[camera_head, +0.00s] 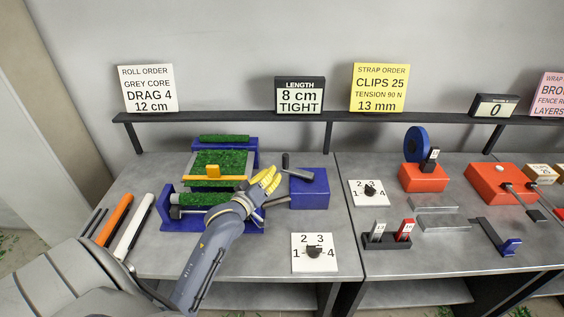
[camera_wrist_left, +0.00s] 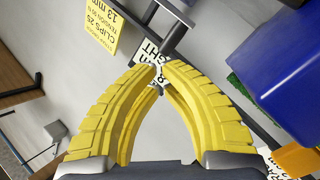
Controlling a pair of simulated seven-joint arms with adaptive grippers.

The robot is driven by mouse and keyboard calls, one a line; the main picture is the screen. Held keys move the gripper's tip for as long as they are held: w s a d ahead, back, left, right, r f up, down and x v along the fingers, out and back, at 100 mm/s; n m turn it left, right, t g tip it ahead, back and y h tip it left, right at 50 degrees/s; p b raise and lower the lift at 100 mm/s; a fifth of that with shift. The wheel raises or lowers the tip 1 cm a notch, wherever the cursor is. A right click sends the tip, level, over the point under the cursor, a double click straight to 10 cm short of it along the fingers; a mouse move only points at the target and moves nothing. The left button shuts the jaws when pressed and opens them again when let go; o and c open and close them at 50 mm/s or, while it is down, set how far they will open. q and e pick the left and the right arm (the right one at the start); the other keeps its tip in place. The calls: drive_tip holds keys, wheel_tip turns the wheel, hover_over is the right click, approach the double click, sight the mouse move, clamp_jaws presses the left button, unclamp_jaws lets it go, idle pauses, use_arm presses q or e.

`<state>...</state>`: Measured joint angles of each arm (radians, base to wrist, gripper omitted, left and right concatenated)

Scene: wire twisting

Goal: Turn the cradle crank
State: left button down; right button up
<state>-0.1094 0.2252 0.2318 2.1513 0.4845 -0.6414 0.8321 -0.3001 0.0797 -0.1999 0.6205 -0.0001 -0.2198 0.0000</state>
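The blue cradle (camera_head: 255,226) stands at the left of the bench, with a green moss mat (camera_head: 216,162) and an orange bar (camera_head: 203,180) on it. A blue box (camera_head: 309,190) stands to its right. A crank-like dark handle (camera_head: 285,161) with a grey arm (camera_head: 300,174) shows at the box's upper left. My left gripper (camera_head: 272,178) is between the mat and the box, just below and left of the handle. Its yellow fingertips nearly meet in the left wrist view (camera_wrist_left: 159,67), with nothing visible held. My left arm covers part of the cradle. My right gripper is out of view.
A white dial card (camera_head: 301,256) lies in front of the box. Orange (camera_head: 113,220) and white (camera_head: 135,226) rods lie at the left. Red boxes (camera_head: 423,181) and grey blocks stand at the right. A dark shelf (camera_head: 240,120) with signs runs behind.

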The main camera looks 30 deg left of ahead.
sight(285, 158)
use_arm(q)
drive_tip(key=s+d+m+y, duration=0.4)
drive_tip(key=s+m+y, duration=0.1)
drive_tip(key=x, duration=0.9)
drive_tip(key=f+x, duration=0.1)
drive_tip(key=x, duration=0.3)
drive_tip(key=shift+w+a, duration=0.15)
drive_tip(key=shift+w, duration=0.25)
